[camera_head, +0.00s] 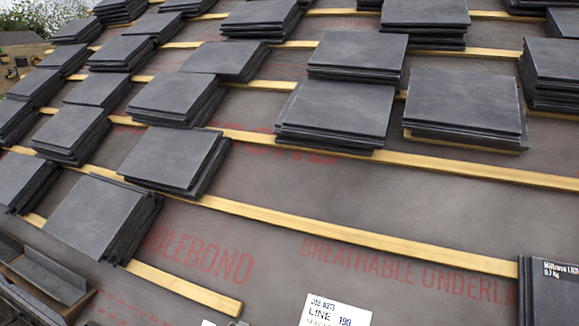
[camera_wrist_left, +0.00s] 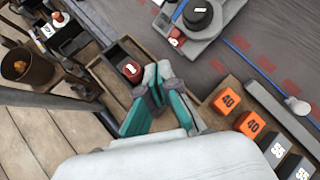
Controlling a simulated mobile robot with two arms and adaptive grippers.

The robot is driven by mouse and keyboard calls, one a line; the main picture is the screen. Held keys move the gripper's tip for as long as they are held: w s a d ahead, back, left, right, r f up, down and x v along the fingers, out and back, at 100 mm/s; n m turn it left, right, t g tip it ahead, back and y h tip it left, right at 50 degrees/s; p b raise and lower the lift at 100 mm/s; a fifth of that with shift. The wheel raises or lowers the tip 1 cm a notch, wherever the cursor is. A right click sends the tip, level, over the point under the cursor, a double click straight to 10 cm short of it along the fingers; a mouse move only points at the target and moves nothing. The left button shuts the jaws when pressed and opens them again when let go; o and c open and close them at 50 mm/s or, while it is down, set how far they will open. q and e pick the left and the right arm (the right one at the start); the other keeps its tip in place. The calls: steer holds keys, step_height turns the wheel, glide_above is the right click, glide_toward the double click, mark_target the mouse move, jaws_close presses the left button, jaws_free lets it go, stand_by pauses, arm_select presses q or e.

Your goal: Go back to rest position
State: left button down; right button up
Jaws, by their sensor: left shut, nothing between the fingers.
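My left gripper (camera_wrist_left: 158,84) shows in the left wrist view, with teal and grey fingers. Its fingertips are together and hold nothing. It is over a wooden tray (camera_wrist_left: 105,76), beside a red item with a white label (camera_wrist_left: 131,70) that sits in the tray. I cannot tell how far above the tray the fingers are. My right gripper is in neither view. The head view shows no clear part of either gripper.
Slate stacks (camera_head: 340,112) rest along wooden battens (camera_head: 330,225) on the roof underlay (camera_head: 430,205). A job note (camera_head: 335,315) lies at the bottom. In the wrist view, orange blocks marked 40 (camera_wrist_left: 228,101), grey blocks (camera_wrist_left: 275,147) and a bucket (camera_wrist_left: 22,66) surround the gripper.

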arm_select(q)
steer(key=s+d+r+n+g+h, duration=0.1)
steer(key=s+r+n+g+h, duration=0.4)
steer(key=s+r+n, duration=1.85)
step_height(320, 180, down, 32)
steer(key=n+g, duration=0.1)
steer(key=n, duration=0.1)
steer(key=s+a+f+g, duration=0.1)
steer(key=s+a+f, duration=0.2)
steer(key=s+f, duration=1.2)
steer(key=shift+s+y, duration=0.3)
steer(key=shift+s, duration=0.3)
